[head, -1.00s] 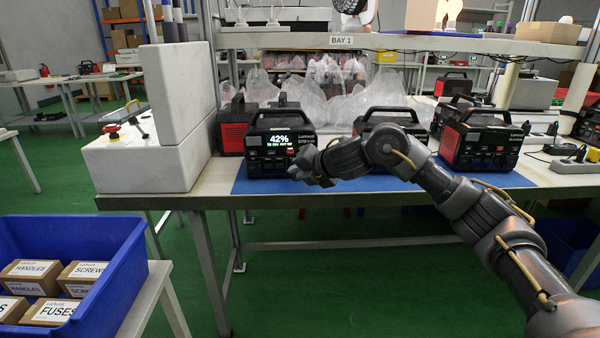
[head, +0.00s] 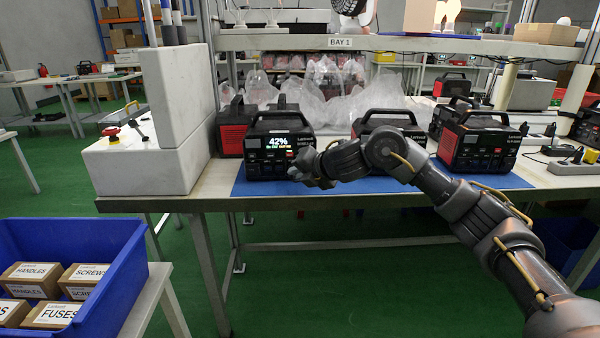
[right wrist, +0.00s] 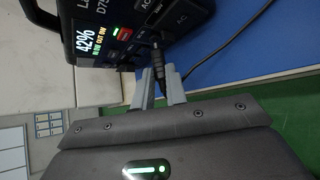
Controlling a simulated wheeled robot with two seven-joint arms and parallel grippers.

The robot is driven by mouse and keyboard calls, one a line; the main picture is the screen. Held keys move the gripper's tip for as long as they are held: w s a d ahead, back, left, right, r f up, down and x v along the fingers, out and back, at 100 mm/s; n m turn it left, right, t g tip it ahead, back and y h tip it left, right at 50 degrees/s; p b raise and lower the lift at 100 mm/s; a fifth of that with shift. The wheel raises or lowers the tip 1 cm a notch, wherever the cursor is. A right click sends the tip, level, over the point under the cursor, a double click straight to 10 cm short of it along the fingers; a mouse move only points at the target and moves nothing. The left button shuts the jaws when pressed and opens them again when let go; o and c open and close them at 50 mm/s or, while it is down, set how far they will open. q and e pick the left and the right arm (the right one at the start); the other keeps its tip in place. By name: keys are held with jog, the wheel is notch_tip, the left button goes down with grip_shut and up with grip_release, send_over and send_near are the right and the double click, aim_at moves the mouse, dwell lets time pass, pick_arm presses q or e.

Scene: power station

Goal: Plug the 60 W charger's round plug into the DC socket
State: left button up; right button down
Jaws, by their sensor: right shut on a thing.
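The power station (head: 268,152) with a lit 42% display stands on the blue mat; its front panel (right wrist: 122,32) also shows close up in the right wrist view. My right gripper (head: 312,168) is in front of its lower right part. In the right wrist view the gripper fingers (right wrist: 158,88) are shut around a black round plug (right wrist: 158,66). The plug points at the panel and its tip is at or very close to it; I cannot tell whether it is inside the socket. A black cable (right wrist: 213,52) runs off to the upper right. I cannot identify the charger's body.
Other power stations stand behind and to the right (head: 480,145) on the mat (head: 400,184). A white block-like fixture (head: 140,165) with a red button is at the left. A power strip (head: 572,165) lies at the right. A blue bin (head: 125,262) of boxes is lower left.

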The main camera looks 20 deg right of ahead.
jog(key=shift+w, duration=0.15)
dwell(0.5)
jog(key=shift+w+d, duration=0.1)
jog(key=shift+w, duration=0.25)
jog(key=shift+w+d, duration=0.1)
jog(key=shift+w, duration=0.2)
dwell(0.5)
jog(key=c, duration=1.3)
grip_release()
jog(key=shift+c, duration=0.2)
